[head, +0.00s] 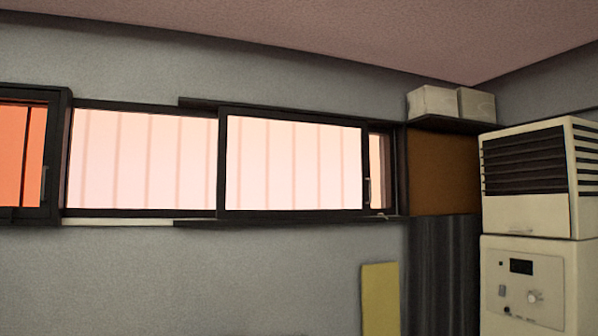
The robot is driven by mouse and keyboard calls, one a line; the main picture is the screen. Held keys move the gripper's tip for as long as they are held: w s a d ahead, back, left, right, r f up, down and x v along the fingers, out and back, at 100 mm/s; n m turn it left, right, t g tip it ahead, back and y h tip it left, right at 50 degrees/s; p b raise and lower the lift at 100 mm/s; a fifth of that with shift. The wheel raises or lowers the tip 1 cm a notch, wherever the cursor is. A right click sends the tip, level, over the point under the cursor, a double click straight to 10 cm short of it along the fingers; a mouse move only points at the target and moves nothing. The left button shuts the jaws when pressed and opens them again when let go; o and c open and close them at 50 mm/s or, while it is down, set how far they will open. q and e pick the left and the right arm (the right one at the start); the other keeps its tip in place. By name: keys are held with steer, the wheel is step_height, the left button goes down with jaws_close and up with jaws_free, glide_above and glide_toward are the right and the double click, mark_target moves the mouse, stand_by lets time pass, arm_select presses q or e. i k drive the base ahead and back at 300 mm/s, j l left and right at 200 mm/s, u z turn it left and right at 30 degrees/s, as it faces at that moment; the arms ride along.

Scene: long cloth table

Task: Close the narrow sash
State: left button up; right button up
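A long dark-framed sliding window runs along the wall. A wide-looking sash (293,209) in its right half has a small pale handle (367,190) on its right edge. A narrow strip (376,172) shows between this sash and the right end of the frame. Another dark-framed sash (50,150) with orange panes stands at the far left, cut by the picture edge, with a handle (43,186) on its right edge. I cannot tell which of them is the narrow sash. Neither of my grippers is in view.
Two pale boxes (434,102) sit on a dark shelf (455,125) right of the window. A brown panel (443,172) and dark curtain (442,270) hang below it. A cream machine (537,270) stands at right. A yellow board (380,298) is below the window.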

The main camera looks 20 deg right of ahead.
mark_target(270, 164)
steer(key=i+j, duration=0.2)
steer(key=i, duration=0.2)
steer(key=i+j, duration=0.2)
steer(key=i, duration=0.15)
steer(key=i+j, duration=0.15)
steer(key=i, duration=0.25)
steer(key=j+u, duration=0.05)
